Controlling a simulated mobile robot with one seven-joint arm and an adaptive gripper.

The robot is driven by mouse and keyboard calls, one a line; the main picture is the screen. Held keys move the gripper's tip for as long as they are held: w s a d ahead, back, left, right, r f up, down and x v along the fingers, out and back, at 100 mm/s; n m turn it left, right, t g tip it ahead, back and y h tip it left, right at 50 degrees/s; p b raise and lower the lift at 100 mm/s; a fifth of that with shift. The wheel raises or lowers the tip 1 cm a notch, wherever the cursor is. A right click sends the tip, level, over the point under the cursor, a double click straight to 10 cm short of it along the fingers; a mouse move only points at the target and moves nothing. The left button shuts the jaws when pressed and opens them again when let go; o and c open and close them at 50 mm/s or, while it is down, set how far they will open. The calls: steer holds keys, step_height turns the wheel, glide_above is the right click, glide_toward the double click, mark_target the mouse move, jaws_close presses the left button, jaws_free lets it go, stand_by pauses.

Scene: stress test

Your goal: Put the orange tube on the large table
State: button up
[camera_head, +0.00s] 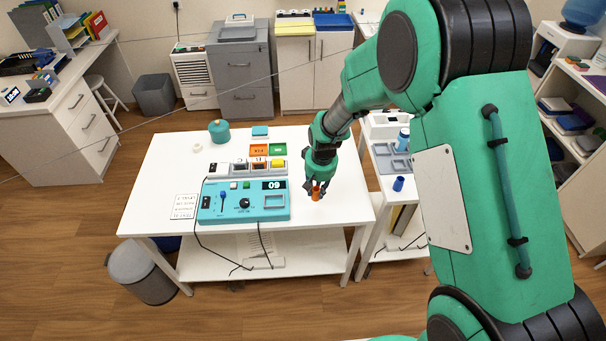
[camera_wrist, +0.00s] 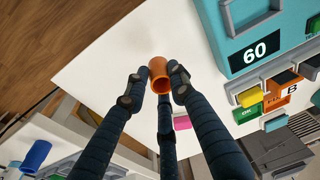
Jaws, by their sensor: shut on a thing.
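The orange tube (camera_head: 316,192) is between the fingers of my gripper (camera_head: 315,185), over the right end of the large white table (camera_head: 330,214). In the wrist view, the dark fingers of my gripper (camera_wrist: 160,84) close around the orange tube (camera_wrist: 158,66), whose open end shows. The white tabletop (camera_wrist: 105,70) is beneath it. I cannot tell whether the tube touches the tabletop.
A teal control box (camera_head: 245,203) showing 60 stands left of my gripper. Green, orange and yellow blocks are behind it. A smaller side table to the right holds a blue tube (camera_head: 398,184) and a grey tray (camera_head: 397,160). The table's front right corner is clear.

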steer(key=w, duration=0.3)
steer(key=w+a+b, duration=0.1)
steer(key=w, duration=0.3)
steer(key=w+a+f, duration=0.1)
steer(key=w, duration=0.3)
steer(key=shift+w, duration=0.2)
steer(key=shift+f+b, duration=0.15)
steer(key=shift+b, duration=0.15)
steer(key=shift+f+b, duration=0.45)
steer(key=shift+f, duration=1.2)
steer(key=o, duration=0.9)
steer(key=shift+f, duration=0.1)
steer(key=shift+o, duration=0.2)
step_height(320, 180, up, 12)
steer(key=s+p, duration=0.1)
steer(key=p, duration=0.1)
steer(key=shift+s+d, duration=0.25)
steer(key=shift+d, duration=0.05)
